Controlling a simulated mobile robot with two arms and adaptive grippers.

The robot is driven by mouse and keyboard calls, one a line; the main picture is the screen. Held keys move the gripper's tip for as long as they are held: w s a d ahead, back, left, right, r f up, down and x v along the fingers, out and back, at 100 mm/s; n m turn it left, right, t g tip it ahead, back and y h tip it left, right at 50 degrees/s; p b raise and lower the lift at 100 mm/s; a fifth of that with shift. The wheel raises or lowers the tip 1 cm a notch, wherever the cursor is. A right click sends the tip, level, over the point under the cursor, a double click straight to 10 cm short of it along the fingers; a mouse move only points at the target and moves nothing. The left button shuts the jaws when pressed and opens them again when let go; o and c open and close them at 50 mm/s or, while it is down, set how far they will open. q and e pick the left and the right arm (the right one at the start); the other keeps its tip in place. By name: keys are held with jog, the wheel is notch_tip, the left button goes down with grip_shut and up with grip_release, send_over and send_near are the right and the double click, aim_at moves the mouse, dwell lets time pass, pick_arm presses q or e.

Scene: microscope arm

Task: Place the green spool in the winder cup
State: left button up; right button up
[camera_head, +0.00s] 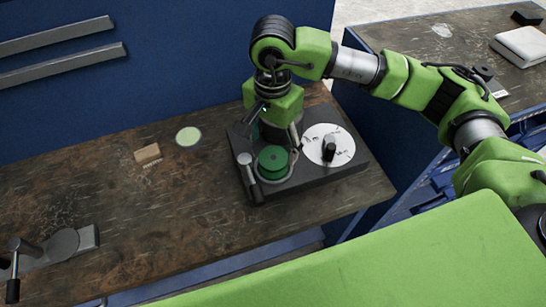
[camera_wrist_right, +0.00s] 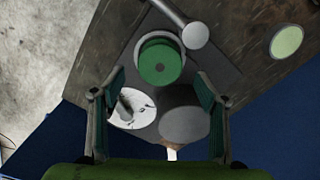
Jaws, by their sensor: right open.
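The green spool (camera_head: 273,159) stands upright on the dark winder base (camera_head: 340,170). A pale ring, which looks like the winder cup's rim (camera_wrist_right: 182,50), surrounds the spool, and the spool's top (camera_wrist_right: 160,62) shows above it. How deep it sits I cannot tell. My right gripper (camera_head: 277,130) points down just behind the spool, over the base. In the wrist view its two fingers (camera_wrist_right: 161,78) are spread wide with nothing between them, and the spool lies beyond their tips. My left gripper is not in view.
A white dial (camera_head: 328,145) with a black knob is right of the spool; a lever with a grey round end (camera_head: 245,158) is at its left. A pale green disc (camera_head: 188,136) and a wooden block (camera_head: 147,154) lie left. A grey clamp (camera_head: 65,245) is front left.

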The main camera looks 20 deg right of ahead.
aim_at(272, 158)
notch_tip(272, 158, up, 6)
jog(key=b, duration=0.1)
dwell(1.3)
